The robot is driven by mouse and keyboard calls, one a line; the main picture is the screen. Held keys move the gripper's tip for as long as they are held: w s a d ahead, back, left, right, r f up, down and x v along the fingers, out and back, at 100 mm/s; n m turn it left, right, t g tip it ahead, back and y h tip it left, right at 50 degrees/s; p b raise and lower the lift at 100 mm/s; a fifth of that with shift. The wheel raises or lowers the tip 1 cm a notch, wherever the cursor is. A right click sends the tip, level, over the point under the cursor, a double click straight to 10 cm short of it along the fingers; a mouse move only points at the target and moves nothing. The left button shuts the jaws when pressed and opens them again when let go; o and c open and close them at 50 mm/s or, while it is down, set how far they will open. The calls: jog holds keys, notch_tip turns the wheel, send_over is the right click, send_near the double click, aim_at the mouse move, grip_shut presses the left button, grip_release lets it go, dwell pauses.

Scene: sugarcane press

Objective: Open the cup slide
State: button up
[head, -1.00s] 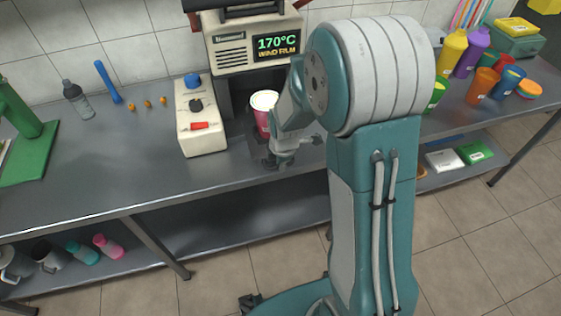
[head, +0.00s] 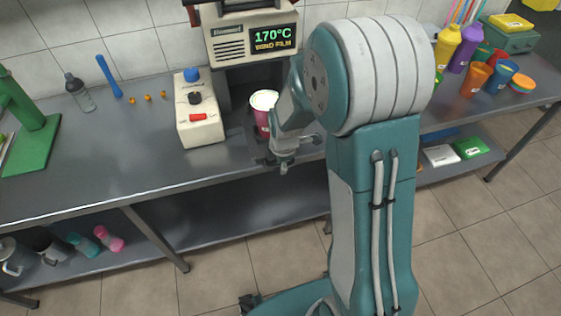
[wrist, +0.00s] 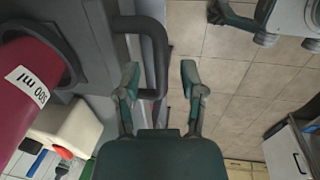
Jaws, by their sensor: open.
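The cup slide (wrist: 72,45) is a dark grey plate with a round hole, seen at the upper left of the wrist view. Its dark looped handle (wrist: 157,60) sticks out toward the picture's middle. A pink cup marked 500 ml (wrist: 25,95) sits in the hole; in the head view the cup (head: 262,118) stands under the sealing machine (head: 252,42). My gripper (wrist: 160,82) is open, and the handle's outer bar shows between its two fingers, with no clear contact. In the head view my gripper (head: 283,163) is at the table's front edge, partly hiding the slide.
A white control box (head: 198,110) with blue, black and red controls stands left of the machine. Bottles and coloured cups (head: 495,78) stand right.

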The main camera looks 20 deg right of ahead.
notch_tip(320, 180, up, 12)
jog(key=s, duration=0.2)
jog(key=shift+f, duration=0.15)
dwell(0.5)
jog(key=s+r+m+t, duration=0.1)
jog(key=s+r+m, duration=0.5)
jog(key=s+m, duration=0.3)
jog(key=s+r+m+t, duration=0.2)
jog(key=s+r+m, duration=0.4)
jog(key=s+m, duration=0.3)
jog(key=shift+s+r+t, duration=0.2)
jog(key=shift+s+t, duration=0.1)
jog(key=shift+s, duration=0.25)
